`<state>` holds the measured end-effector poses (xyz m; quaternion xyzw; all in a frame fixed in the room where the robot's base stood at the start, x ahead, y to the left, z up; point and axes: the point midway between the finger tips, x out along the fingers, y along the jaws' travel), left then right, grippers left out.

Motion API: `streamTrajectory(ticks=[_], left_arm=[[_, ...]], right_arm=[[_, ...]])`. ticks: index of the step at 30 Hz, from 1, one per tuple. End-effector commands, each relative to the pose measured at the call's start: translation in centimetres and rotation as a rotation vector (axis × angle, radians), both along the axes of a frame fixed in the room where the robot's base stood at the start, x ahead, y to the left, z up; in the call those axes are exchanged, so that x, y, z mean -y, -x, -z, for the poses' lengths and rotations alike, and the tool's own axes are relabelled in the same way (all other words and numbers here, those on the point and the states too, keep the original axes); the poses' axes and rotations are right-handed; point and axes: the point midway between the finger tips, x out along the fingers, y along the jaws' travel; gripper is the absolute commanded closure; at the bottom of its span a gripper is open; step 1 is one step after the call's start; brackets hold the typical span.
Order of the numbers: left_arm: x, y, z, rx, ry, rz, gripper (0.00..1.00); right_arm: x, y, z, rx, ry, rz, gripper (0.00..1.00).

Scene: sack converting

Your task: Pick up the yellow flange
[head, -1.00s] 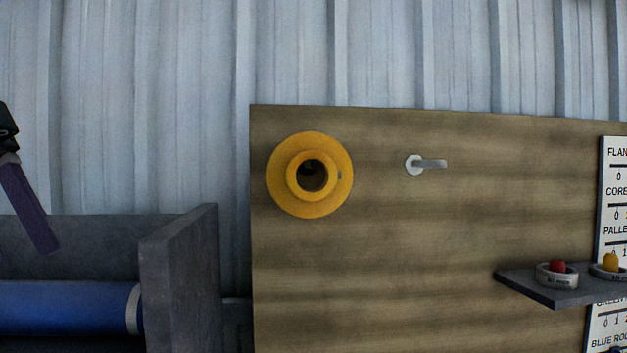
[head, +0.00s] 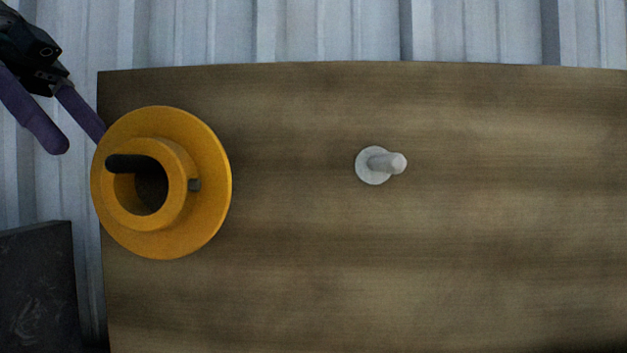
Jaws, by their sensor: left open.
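The yellow flange (head: 207,205) is a round disc with a raised hub and a central hole. It hangs at the left side of the wooden board, with a dark peg (head: 130,163) showing through its hole. A small dark screw sits on the side of the hub. My left gripper (head: 78,135) is at the upper left, its two purple fingers apart and empty. One fingertip passes behind or against the flange's upper left rim; I cannot tell whether it touches. My right gripper is not in view.
The wooden board (head: 480,250) fills most of the view. A bare light grey peg (head: 385,163) sticks out from it, right of the flange. A dark grey panel (head: 38,285) stands at the lower left. Corrugated wall (head: 330,30) lies behind.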

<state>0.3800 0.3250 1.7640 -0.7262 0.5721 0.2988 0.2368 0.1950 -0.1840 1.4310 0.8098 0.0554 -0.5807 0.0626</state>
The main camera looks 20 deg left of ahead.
Motion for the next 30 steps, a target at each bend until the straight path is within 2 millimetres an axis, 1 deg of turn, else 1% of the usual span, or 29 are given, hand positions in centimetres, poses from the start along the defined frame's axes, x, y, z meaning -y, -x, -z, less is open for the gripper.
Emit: streamTrajectory(ticks=[6,9,13,16,20,21,25,30], left_arm=[[1.8,-0.4,2.4,0.000,-0.002,0.004,0.28],[2.6,-0.6,3.0,-0.003,-0.002,0.006,0.28],[3.2,-0.8,3.4,-0.002,-0.003,0.001,0.28],[3.6,-0.9,3.6,-0.003,-0.002,0.001,0.28],[4.6,-1.1,4.4,-0.005,-0.003,0.003,0.28],[4.9,-1.2,4.4,-0.007,-0.005,0.001,0.28],[6.0,-1.4,5.5,-0.008,-0.004,0.001,0.28],[6.9,-1.7,6.6,-0.004,-0.003,0.000,0.28]], right_arm=[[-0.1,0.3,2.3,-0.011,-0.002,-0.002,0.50],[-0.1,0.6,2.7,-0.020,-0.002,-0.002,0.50],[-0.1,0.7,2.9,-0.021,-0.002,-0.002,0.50],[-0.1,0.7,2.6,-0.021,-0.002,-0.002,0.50],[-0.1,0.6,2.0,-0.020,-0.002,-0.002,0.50],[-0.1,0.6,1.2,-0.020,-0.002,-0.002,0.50],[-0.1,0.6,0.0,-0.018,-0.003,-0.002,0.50],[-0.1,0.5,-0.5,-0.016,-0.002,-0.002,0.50]])
